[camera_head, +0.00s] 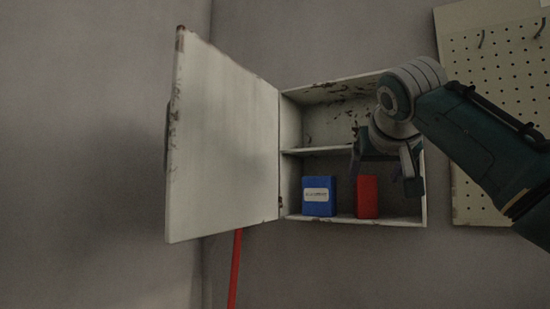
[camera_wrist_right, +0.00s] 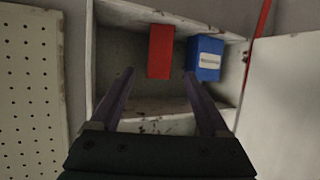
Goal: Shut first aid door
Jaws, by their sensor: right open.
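The first aid cabinet is a worn white wall box (camera_head: 350,220) with two shelves. Its door (camera_head: 222,135) stands wide open, hinged on the cabinet's left side and swung out to the left. In the right wrist view the door (camera_wrist_right: 285,100) shows at the right edge. My right gripper (camera_head: 384,178) is open in front of the cabinet's right half, apart from the door. In the right wrist view its two fingers (camera_wrist_right: 160,85) point at the cabinet interior with nothing between them. My left gripper is not in view.
A blue box (camera_head: 319,197) and a red box (camera_head: 367,197) stand on the lower shelf; the upper shelf looks empty. A pegboard (camera_head: 490,70) with hooks hangs to the right. A red pole or hose (camera_head: 235,270) runs down below the door.

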